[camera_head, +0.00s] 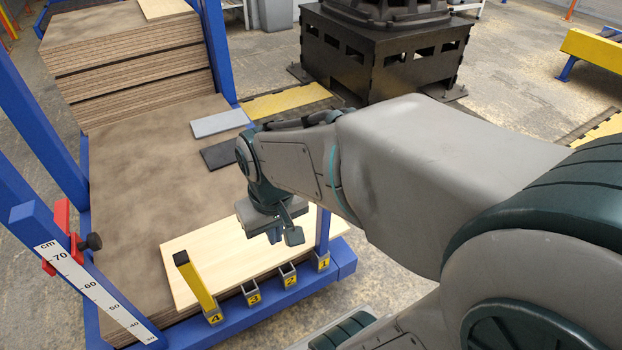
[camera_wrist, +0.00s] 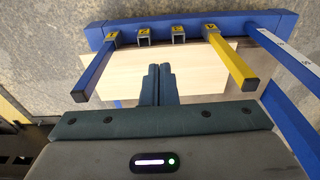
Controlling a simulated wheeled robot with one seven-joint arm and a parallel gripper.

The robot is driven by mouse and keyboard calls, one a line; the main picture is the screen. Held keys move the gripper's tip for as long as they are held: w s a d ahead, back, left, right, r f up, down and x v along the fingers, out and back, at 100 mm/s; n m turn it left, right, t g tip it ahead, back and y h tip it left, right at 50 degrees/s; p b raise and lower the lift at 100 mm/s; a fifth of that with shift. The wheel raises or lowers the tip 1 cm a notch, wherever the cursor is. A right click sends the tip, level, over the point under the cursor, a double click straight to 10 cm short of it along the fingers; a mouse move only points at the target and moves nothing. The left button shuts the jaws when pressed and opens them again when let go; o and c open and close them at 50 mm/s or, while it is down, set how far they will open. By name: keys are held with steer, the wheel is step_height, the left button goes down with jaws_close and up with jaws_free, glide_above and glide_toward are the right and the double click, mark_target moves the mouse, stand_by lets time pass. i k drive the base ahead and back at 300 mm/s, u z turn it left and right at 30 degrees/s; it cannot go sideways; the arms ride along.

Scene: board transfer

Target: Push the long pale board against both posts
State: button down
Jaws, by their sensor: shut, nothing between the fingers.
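The long pale board (camera_head: 215,265) lies flat on the brown stack, along its front edge. It also shows in the wrist view (camera_wrist: 120,75). One post (camera_head: 198,285) is yellow and stands at socket 4; the other post (camera_head: 322,237) shows blue and stands at socket 1. In the wrist view they are the right post (camera_wrist: 232,62) and the left post (camera_wrist: 94,72). The board's front edge is close to both posts; I cannot tell whether it touches. My gripper (camera_head: 292,236) is shut and empty, over the board between the posts. Its fingers show in the wrist view (camera_wrist: 158,84).
Empty sockets 3 (camera_head: 252,295) and 2 (camera_head: 288,276) sit between the posts on the blue frame. A light grey plate (camera_head: 220,123) and a dark plate (camera_head: 224,153) lie farther back on the stack. A ruler upright (camera_head: 90,290) with a red clamp (camera_head: 62,232) stands left.

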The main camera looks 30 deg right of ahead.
mark_target(220, 251)
steer(key=k, duration=1.2)
steer(key=z, duration=0.55)
steer(key=i, duration=0.35)
steer(key=z, duration=0.95)
steer(key=i, duration=1.25)
steer(key=u, duration=1.05)
steer(key=i, duration=0.4)
steer(key=u, duration=0.45)
